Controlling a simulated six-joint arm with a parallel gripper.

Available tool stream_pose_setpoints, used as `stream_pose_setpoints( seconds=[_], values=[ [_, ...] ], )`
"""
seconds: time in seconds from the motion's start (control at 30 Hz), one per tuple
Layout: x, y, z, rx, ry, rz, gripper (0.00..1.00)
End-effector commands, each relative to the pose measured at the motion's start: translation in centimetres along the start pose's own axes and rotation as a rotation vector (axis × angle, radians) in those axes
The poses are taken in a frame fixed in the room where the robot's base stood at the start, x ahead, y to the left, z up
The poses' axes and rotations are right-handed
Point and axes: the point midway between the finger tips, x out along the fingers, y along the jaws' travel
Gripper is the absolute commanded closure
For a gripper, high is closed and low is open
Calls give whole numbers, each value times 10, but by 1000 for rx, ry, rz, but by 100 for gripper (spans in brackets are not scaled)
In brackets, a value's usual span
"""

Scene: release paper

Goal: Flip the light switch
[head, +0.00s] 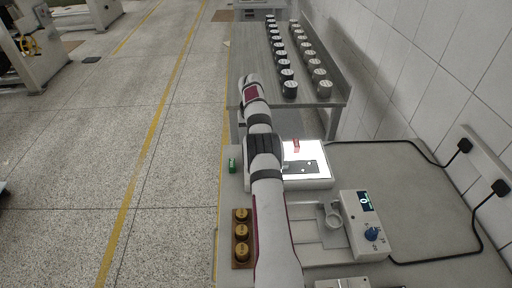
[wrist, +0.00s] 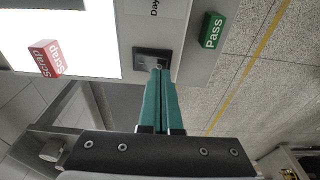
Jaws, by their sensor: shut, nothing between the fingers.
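The light switch (wrist: 143,58) is a small dark square plate at the edge of the light box, in the upper middle of the wrist view. My gripper (wrist: 160,70) has teal fingers, closed together with nothing between them. Its tips overlap the right part of the switch in the picture; I cannot tell whether they touch it. The light box (head: 318,183) has a bright white top and also shows in the wrist view (wrist: 100,30). In the head view my arm hides the switch and the fingertips. The rocker's position is not clear.
A red "Scrap" block (wrist: 46,58) sits on the bright panel and a green "Pass" block (wrist: 212,30) beside the box. Brass weights (head: 241,232) and a device with a blue knob (head: 371,234) stand nearer. Several dark-sided jars (head: 290,89) line the far table.

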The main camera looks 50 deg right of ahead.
Motion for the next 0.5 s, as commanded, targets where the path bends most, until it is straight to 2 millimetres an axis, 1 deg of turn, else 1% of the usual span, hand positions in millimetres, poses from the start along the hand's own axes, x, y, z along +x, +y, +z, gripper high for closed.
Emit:
stream_pose_setpoints(
  seconds=[0.5],
  values=[
    [8, 0, 1, -1, 0, 0, 100]
  ],
)
